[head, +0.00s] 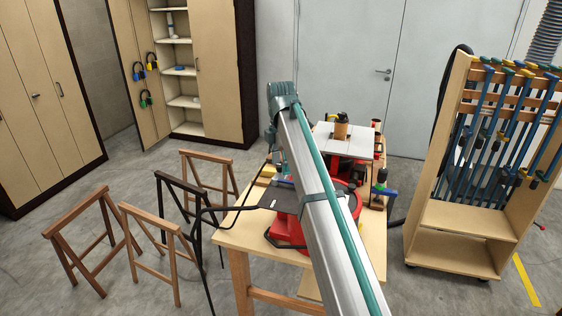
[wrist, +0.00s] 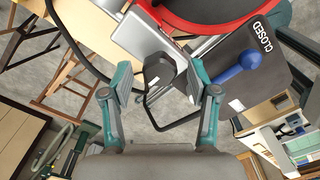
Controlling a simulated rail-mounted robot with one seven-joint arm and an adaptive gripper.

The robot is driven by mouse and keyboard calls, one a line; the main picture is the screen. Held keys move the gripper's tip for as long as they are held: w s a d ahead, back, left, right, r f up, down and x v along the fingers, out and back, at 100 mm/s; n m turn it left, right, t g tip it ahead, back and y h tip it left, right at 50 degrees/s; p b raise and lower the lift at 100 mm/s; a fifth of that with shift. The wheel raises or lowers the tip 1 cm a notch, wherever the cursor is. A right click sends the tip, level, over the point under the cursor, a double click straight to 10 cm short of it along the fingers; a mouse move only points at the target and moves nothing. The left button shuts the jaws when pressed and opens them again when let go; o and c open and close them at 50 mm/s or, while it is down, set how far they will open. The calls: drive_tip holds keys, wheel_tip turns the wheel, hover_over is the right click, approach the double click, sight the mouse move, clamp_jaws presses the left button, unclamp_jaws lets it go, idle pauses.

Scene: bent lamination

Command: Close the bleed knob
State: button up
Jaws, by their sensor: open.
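A blue knob (wrist: 240,68) with a bar-like shape sits on a dark plate (wrist: 236,102) in the wrist view. The white word CLOSED (wrist: 263,37) is printed on the plate just past its upper right end. I take this as the bleed knob. My gripper (wrist: 159,76) is open, its two green-grey fingers spread. The blue knob lies to the right of the right finger, outside the jaws. A black rounded part (wrist: 158,71) shows between the fingertips; I cannot tell whether they touch it. In the head view I cannot make out the knob or the jaws clearly.
A red round-based machine (head: 290,228) stands on a wooden workbench (head: 240,236), partly behind my arm. A black bent-tube frame (wrist: 154,112) is near the fingers. Wooden trestles (head: 88,240) stand left, a clamp rack (head: 466,215) right. Open floor lies between bench and rack.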

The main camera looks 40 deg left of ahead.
clamp_jaws()
